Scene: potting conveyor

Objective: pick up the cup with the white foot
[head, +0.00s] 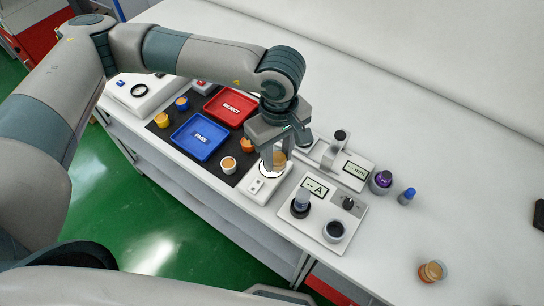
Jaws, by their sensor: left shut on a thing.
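My left gripper (274,162) comes down from above and is shut on a small tan cup (279,158). The cup is between the fingers, over the round plate of a white device (258,189). The fingers partly hide it, and I cannot make out the colour of its foot or whether it touches the plate. A white cup with a tan top (229,165) stands just left of the device. An orange cup (247,145), a yellow cup (161,120) and a blue cup (182,103) stand on the dark mat. Another tan cup (432,271) is at the far right. My right gripper is out of view.
A blue PASS tray (200,138) and a red REJECT tray (231,107) lie on the dark mat (215,170). Right of the gripper are a meter panel (322,215), a gauge (340,165), a purple jar (381,181) and a blue-capped bottle (406,196). The bench's right side is mostly clear.

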